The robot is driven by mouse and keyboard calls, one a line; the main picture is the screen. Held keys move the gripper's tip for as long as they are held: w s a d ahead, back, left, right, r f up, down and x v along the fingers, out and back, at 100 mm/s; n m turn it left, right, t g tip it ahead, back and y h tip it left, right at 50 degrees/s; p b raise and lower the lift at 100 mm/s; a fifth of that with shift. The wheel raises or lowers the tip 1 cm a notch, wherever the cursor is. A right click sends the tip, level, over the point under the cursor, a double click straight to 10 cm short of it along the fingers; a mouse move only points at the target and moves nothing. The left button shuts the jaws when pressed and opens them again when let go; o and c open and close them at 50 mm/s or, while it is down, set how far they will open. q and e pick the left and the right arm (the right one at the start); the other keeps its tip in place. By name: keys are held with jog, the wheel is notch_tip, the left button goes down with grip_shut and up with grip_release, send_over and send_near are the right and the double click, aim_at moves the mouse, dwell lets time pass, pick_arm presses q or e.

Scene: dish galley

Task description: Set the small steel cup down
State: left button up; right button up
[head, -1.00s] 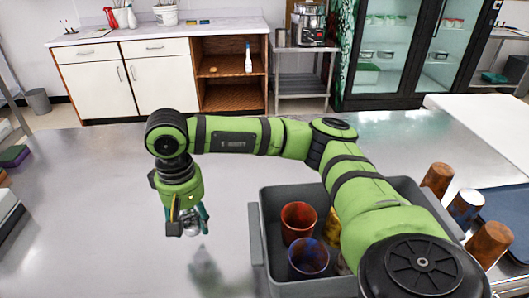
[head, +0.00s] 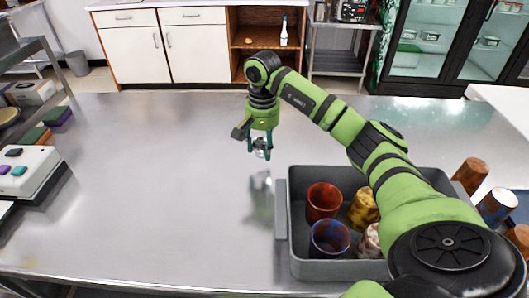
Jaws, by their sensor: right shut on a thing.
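My right gripper (head: 260,147) reaches in over the steel table (head: 150,190), pointing down, behind the left end of the grey bin. It is shut on the small steel cup (head: 262,154), of which only a small shiny part shows between the fingers. The cup appears to be above the table top, with a dark reflection below it; the exact gap is hard to tell. My left gripper is not in view.
The grey bin (head: 283,215) holds a red cup (head: 323,201), a blue cup (head: 330,238), a yellow cup (head: 363,209) and a pale cup (head: 369,242). Brown cups (head: 470,175) stand right of it. A white device (head: 30,172) sits at left. The table's middle left is clear.

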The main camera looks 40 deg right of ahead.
aim_at(262, 165)
jog(key=shift+f+p, duration=0.4)
jog(key=shift+f, duration=1.7)
jog(key=shift+f, duration=0.1)
jog(key=o, duration=0.9)
